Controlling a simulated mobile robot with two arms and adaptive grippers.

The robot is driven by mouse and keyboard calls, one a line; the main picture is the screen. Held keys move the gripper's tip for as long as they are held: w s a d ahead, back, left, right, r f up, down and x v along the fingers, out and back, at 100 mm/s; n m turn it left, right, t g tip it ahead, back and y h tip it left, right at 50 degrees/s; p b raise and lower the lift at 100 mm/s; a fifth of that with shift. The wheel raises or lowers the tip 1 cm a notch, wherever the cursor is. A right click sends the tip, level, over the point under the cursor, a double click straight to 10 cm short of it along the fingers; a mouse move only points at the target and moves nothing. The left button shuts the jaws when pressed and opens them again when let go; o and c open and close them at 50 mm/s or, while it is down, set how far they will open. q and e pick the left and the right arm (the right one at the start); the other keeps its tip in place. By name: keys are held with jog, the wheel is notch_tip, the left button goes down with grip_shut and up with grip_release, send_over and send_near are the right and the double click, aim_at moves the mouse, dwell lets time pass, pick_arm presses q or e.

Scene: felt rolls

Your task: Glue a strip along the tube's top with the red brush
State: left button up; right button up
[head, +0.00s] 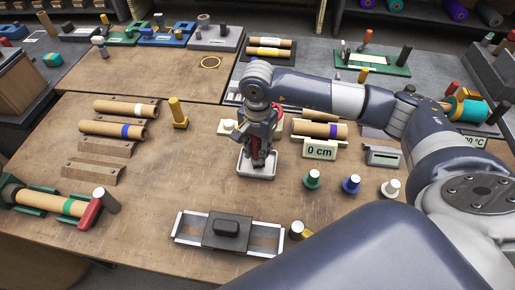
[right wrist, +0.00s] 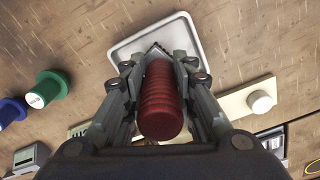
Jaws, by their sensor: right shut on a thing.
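My right gripper (head: 260,160) is shut on the red brush, above the white tray (head: 272,176). In the right wrist view the brush's ribbed red handle (right wrist: 163,100) stands between the two fingers (right wrist: 158,62). My left gripper is not in view.
Two banded tubes lie on wooden rests (head: 95,174) at the left. Green, blue and white-grey knobs (head: 351,184) stand farther right. A sliding metal frame (head: 185,226) lies in front.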

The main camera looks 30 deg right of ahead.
jog(key=shift+f+b, duration=0.3)
jog(key=shift+s+f+b, duration=0.1)
jog(key=shift+b, duration=0.25)
dwell(1.5)
jog(key=shift+r+p, duration=1.8)
jog(key=shift+r, duration=2.05)
